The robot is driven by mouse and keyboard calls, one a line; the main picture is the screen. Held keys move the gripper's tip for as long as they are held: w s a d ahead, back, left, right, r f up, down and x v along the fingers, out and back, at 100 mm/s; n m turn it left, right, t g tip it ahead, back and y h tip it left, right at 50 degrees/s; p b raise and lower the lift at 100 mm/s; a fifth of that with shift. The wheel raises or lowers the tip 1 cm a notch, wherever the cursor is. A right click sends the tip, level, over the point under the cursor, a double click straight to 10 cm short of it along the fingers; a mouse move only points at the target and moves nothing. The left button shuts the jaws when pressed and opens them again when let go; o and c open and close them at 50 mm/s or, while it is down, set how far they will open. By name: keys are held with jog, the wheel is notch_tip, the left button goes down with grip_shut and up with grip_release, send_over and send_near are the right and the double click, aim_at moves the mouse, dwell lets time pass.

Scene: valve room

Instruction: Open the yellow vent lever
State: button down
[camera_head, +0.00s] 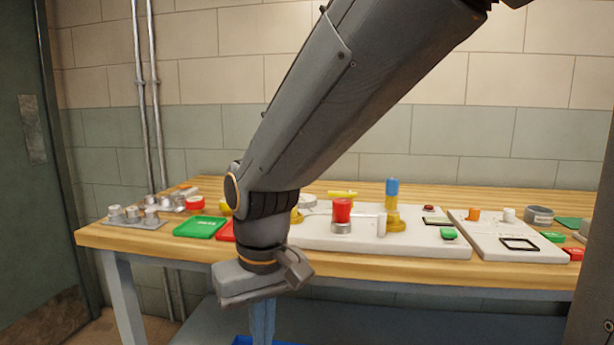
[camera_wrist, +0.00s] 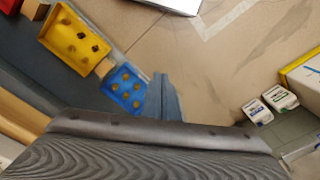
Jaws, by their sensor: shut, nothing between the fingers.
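A white valve panel (camera_head: 440,247) lies on the wooden bench. A yellow bar (camera_head: 343,194) shows at its back edge, behind a red knob (camera_head: 342,210). A yellow post with a blue top (camera_head: 394,215) stands on the panel to the right of the knob. I cannot tell for sure which yellow part is the vent lever. My gripper (camera_head: 262,284) is shut and empty, in front of the bench edge and apart from these parts. My arm hides the panel's left part. The wrist view shows no lever, only the floor and lower shelf.
The wooden bench (camera_head: 135,236) has a green tray (camera_head: 199,227) and grey fittings (camera_head: 135,217) at left. A second white panel (camera_head: 500,238) stands at right. Yellow (camera_wrist: 75,38) and blue (camera_wrist: 126,88) bins show below the bench.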

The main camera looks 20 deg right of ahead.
aim_at(331, 192)
jog(key=w+d+r+m+t+h+p, duration=0.2)
jog(key=w+d+r+m+p, duration=0.6)
jog(key=w+d+r+p, duration=1.1)
jog(key=w+d+r, duration=0.2)
jog(key=d+r, duration=0.2)
jog(key=shift+w+d+r+t+h+p, duration=0.2)
jog(key=shift+t+h+p, duration=0.1)
jog(key=shift+t+h, duration=0.1)
jog(key=shift+f, duration=0.1)
jog(key=p+x, duration=0.2)
jog(key=x, duration=0.8)
jog(key=shift+s, duration=0.1)
jog(key=shift+w+d+p, duration=0.65)
jog(key=shift+w+p, duration=0.15)
jog(key=shift+w, duration=0.15)
jog(key=shift+w+d+p, duration=0.3)
jog(key=shift+w+d, duration=0.2)
jog(key=shift+w, duration=0.25)
jog(key=shift+d+b, duration=0.1)
jog(key=shift+b, duration=0.25)
